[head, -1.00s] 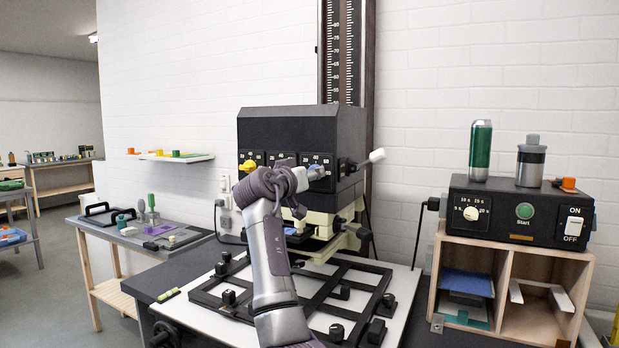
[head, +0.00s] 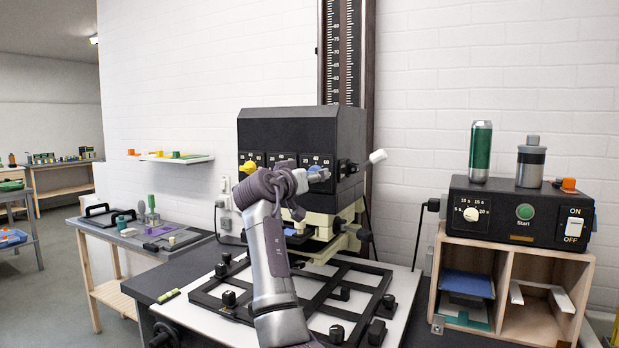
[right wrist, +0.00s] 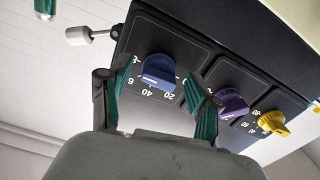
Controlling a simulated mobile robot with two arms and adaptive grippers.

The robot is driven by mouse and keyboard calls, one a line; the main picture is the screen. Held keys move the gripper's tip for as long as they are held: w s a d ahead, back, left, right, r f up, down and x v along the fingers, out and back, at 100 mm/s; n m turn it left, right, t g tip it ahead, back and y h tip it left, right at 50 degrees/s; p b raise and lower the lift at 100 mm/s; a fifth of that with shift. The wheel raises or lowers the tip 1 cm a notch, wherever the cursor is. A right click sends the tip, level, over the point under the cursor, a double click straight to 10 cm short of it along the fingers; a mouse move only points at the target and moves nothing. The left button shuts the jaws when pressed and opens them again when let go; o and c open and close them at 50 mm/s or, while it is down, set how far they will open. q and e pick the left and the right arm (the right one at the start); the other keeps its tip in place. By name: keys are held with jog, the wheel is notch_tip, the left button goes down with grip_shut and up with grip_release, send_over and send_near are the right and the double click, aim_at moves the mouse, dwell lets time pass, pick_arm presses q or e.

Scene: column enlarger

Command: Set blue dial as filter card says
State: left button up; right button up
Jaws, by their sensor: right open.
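The blue dial (right wrist: 158,72) is on the black face of the enlarger head, with 20, 40 and part of another number printed around it. Its white mark appears to face the 40 side; the exact setting is unclear. In the head view the blue dial (head: 318,174) shows just beyond my right gripper (head: 302,180). In the right wrist view my right gripper (right wrist: 161,98) is open, its green-padded fingers apart on either side of the blue dial, with no clear contact. I cannot make out a filter card. My left gripper is not in view.
A purple dial (right wrist: 231,104) and a yellow dial (right wrist: 273,122) sit beside the blue one. A white-tipped lever (head: 376,157) sticks out at the enlarger head's right. Below lies a black easel frame (head: 365,268). A timer box (head: 500,212) stands on a wooden shelf at right.

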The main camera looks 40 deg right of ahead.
jog(key=v, duration=1.2)
jog(key=shift+f, duration=0.1)
dwell(0.4)
